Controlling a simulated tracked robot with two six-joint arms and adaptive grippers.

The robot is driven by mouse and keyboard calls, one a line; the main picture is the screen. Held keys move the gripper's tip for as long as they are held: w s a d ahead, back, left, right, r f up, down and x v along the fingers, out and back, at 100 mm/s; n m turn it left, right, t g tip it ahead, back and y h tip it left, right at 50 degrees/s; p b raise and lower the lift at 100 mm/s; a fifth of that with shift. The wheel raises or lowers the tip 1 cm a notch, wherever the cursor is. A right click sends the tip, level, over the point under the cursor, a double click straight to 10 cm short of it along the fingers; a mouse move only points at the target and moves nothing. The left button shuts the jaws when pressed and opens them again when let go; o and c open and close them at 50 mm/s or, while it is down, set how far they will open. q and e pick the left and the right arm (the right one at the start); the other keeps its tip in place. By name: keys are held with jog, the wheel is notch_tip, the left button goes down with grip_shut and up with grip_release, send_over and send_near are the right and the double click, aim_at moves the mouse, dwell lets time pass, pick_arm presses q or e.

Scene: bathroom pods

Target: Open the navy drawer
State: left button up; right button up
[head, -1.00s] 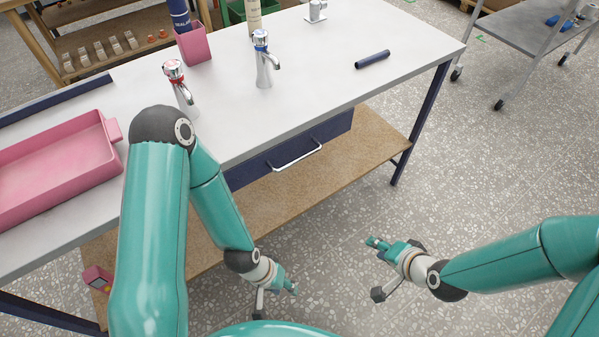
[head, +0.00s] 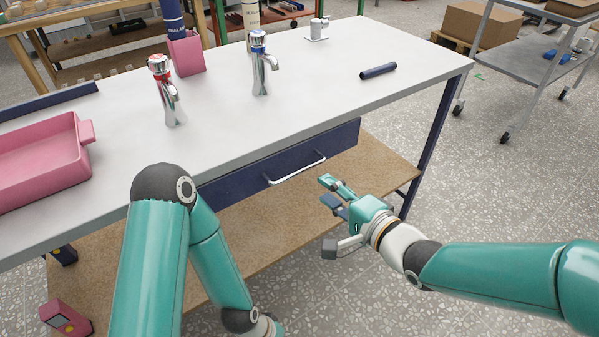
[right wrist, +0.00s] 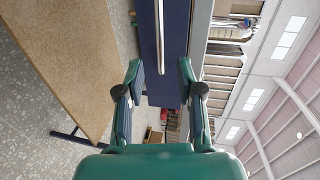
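The navy drawer (head: 237,184) sits under the white worktop and looks shut. Its silver bar handle (head: 297,170) runs across the front. In the right wrist view the navy drawer front (right wrist: 174,75) stands on end, with the handle (right wrist: 159,38) at the upper middle. My right gripper (head: 327,190) is open and empty, a little in front of and below the handle's right end, apart from it. Its two fingers (right wrist: 160,75) also show spread in the right wrist view. My left arm reaches down at the left front, and its gripper is below the picture edge.
The worktop (head: 225,120) holds two taps (head: 260,70), a pink tray (head: 45,165), a pink cup (head: 186,55) and a dark blue tube (head: 378,71). A brown lower shelf (head: 270,235) lies below the drawer. A grey trolley (head: 530,60) stands at the back right.

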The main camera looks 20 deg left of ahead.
aim_at(301, 171)
jog(key=x, duration=1)
jog(key=shift+w+a+b, duration=0.15)
jog(key=shift+b, duration=0.2)
grip_shut()
